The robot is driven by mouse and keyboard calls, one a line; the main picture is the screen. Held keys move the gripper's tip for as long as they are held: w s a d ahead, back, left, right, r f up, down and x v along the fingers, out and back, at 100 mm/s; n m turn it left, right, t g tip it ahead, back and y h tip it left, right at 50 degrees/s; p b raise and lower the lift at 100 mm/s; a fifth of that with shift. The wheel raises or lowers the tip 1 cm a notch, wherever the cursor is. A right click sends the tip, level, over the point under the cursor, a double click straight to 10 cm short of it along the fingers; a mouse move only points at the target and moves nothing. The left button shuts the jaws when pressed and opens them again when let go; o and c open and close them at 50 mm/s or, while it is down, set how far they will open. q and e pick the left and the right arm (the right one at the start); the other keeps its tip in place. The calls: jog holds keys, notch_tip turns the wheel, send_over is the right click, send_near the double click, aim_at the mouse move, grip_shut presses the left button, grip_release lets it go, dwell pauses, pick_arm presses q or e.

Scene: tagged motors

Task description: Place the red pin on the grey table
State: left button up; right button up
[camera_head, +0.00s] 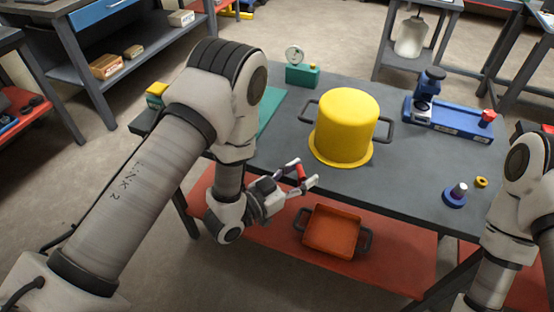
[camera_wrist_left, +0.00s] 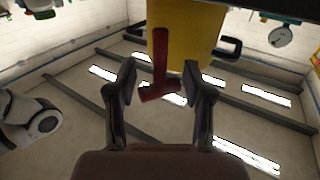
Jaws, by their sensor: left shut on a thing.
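My left gripper (camera_head: 302,175) is shut on the red pin (camera_head: 301,173), near the front edge of the grey table (camera_head: 395,190). In the left wrist view the pin (camera_wrist_left: 160,62) shows between the two fingers of the left gripper (camera_wrist_left: 160,78), with a long thin shaft and a wider end. The pin is apart from the tabletop as far as I can see. A yellow pot-shaped cover (camera_head: 346,125) with dark side handles stands on the table just behind the gripper. My right arm shows at the right edge, but its gripper is out of view.
A green block with a dial gauge (camera_head: 302,70) stands at the back. A blue fixture (camera_head: 450,118) is at the back right. A dark blue peg base (camera_head: 455,196) and a yellow ring (camera_head: 481,182) lie front right. An orange tray (camera_head: 331,231) sits on the red lower shelf.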

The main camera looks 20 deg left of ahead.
pick_arm(q)
jog(key=shift+s+d+m+g+h, duration=0.65)
jog(key=shift+m+g+h, duration=0.6)
jog(key=shift+m+g, duration=0.65)
jog(key=shift+s+d+m+g+h, duration=0.3)
jog(key=shift+d+m+g+h, duration=0.8)
jog(key=shift+g, duration=1.35)
jog(key=shift+s+d+m+g+h, duration=0.5)
jog(key=shift+m+g+h, duration=0.95)
jog(key=shift+m+g, duration=0.65)
